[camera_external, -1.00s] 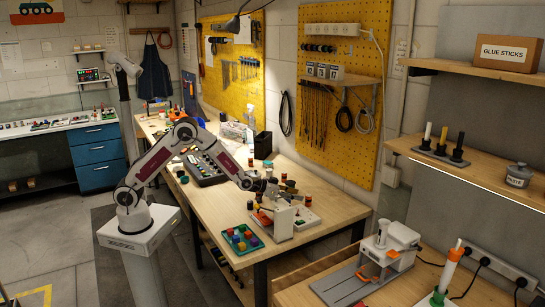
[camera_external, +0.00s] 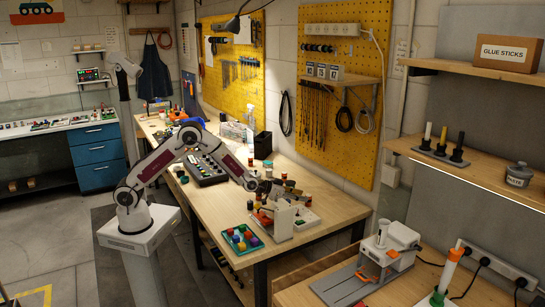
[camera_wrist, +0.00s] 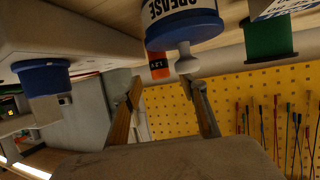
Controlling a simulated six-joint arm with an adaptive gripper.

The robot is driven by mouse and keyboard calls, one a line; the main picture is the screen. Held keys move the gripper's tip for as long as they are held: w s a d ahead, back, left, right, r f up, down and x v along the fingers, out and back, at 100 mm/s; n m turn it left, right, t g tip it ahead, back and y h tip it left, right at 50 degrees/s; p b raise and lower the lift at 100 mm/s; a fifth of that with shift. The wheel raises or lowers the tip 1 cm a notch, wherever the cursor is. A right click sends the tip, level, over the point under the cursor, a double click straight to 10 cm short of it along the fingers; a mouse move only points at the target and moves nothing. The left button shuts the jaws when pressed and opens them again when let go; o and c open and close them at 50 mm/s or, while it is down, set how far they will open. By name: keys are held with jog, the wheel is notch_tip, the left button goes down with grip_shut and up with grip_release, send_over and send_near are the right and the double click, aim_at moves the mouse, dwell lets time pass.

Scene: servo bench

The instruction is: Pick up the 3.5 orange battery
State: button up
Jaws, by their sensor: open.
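In the wrist view, which looks upside down, my gripper (camera_wrist: 163,84) is open, its two fingers spread with nothing between them. An orange cylinder (camera_wrist: 159,68) with a dark label shows just past the fingertips, partly hidden by a white and blue grease container; it may be an orange battery, but I cannot read its label surely. In the external view my gripper (camera_external: 272,188) is low over the wooden bench among small items. I cannot pick out the 3.5 battery there.
The grease container (camera_wrist: 184,22) is close to the fingertips. A blue-capped item (camera_wrist: 42,78) and a green one (camera_wrist: 268,40) stand to either side.

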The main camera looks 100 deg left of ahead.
dwell(0.3)
jog(key=shift+x, duration=2.6)
jog(key=shift+f, duration=0.1)
jog(key=shift+s, duration=0.1)
jog(key=shift+c, duration=0.4)
grip_shut()
